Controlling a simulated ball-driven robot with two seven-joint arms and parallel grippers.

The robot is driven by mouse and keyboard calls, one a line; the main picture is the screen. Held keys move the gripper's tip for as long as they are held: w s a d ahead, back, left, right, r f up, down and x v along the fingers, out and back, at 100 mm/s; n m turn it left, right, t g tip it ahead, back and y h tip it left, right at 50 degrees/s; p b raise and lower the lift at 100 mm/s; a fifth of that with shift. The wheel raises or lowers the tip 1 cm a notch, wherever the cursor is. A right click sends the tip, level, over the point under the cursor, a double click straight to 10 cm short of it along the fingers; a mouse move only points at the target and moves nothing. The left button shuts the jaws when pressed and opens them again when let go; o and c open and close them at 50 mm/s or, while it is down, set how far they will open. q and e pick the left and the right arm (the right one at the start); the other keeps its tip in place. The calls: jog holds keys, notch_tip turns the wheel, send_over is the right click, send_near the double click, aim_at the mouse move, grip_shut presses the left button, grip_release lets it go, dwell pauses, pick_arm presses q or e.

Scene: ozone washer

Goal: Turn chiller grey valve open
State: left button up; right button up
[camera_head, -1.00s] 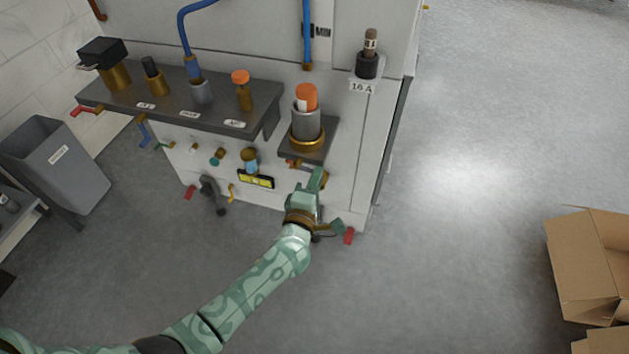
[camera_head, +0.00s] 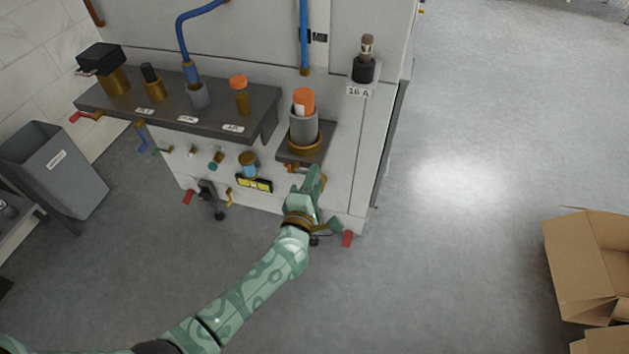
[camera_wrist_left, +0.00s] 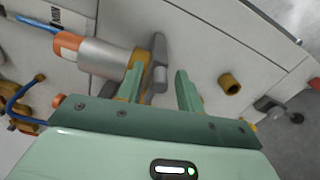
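My left gripper (camera_head: 316,176) is at the lower front of the white machine, just below the small shelf with the orange-capped grey cylinder. In the left wrist view, my left gripper (camera_wrist_left: 160,80) has its two green fingers apart. A grey valve handle (camera_wrist_left: 158,62) shows between the fingers, closer to the left finger. I cannot tell whether a finger touches it. In the head view my gripper hides this handle. My right gripper is in neither view.
The orange-capped cylinder (camera_head: 304,128) stands just above my gripper. A dark shelf (camera_head: 215,124) with bottles juts out at left. A red-handled valve (camera_head: 347,239) is low at right. A grey bin (camera_head: 70,180) stands far left and a cardboard box (camera_head: 575,265) far right. The floor between is clear.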

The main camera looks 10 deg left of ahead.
pick_arm(q)
jog(key=shift+s, duration=0.1)
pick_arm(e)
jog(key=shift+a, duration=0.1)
pick_arm(q)
jog(key=s+p, duration=0.4)
jog(key=s, duration=1.2)
jog(key=shift+a, duration=0.25)
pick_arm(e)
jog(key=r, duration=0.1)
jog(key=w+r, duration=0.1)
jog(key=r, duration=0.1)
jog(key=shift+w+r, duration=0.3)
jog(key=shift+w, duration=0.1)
